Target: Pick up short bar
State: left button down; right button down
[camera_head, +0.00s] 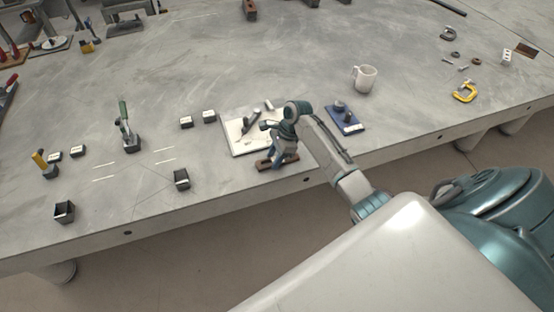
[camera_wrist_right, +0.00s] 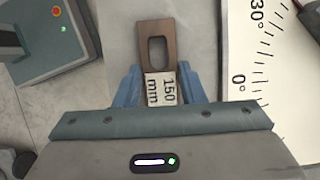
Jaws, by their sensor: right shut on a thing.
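The short bar (camera_wrist_right: 154,32) is a flat brown bar with an oblong slot and a white label reading 150 mm. In the right wrist view it lies between the blue fingers of my right gripper (camera_wrist_right: 158,85), which is shut on its labelled end. In the head view the bar (camera_head: 264,165) shows at the table's front edge, partly hidden by my right gripper (camera_head: 276,163). I cannot tell whether the bar touches the table. My left gripper is not in view.
A white board with an angle scale (camera_head: 237,147) lies beside the gripper; its scale shows in the wrist view (camera_wrist_right: 262,92). Small dark boxes (camera_head: 181,179) stand to the left.

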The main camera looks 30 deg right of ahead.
jog(key=shift+r, duration=0.15)
jog(key=shift+w+r, duration=0.1)
jog(key=shift+r, duration=0.45)
notch_tip(320, 180, up, 2)
jog(key=shift+d+r+b, duration=0.1)
jog(key=shift+r+b, duration=0.05)
jog(key=shift+b, duration=0.5)
jog(key=s+d+b, duration=0.1)
jog(key=s, duration=0.7)
jog(key=s+d+r, duration=0.1)
jog(key=s+d, duration=0.1)
jog(key=s, duration=0.5)
jog(key=shift+s+d+r+b, duration=0.2)
jog(key=shift+s+d+b, duration=0.1)
jog(key=shift+s+b, duration=0.1)
jog(key=shift+w, duration=0.15)
